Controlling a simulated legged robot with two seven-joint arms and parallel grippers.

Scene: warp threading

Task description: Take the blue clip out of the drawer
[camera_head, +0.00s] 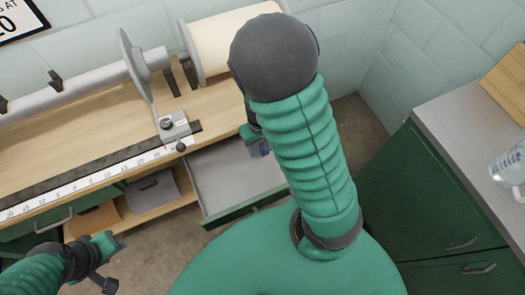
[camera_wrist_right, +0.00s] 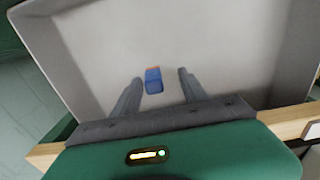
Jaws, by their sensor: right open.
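The blue clip (camera_wrist_right: 154,81), with an orange edge, lies on the grey floor of the open drawer (camera_wrist_right: 103,45). My right gripper (camera_wrist_right: 160,75) is open, with one finger on each side of the clip in the right wrist view; I cannot tell its height above it. In the head view the drawer (camera_head: 222,178) is pulled out below the bench. My right arm hides part of it, and only a small blue bit (camera_head: 264,150) shows beside the hand. My left gripper (camera_head: 106,264) is at the lower left, away from the drawer, its jaws unclear.
The wooden bench (camera_head: 95,107) carries a ruler strip (camera_head: 95,182), a metal clamp (camera_head: 175,127) and a large roller (camera_head: 218,40). A green cabinet (camera_head: 425,190) with a bottle (camera_head: 508,165) stands at the right. The drawer walls surround my right gripper.

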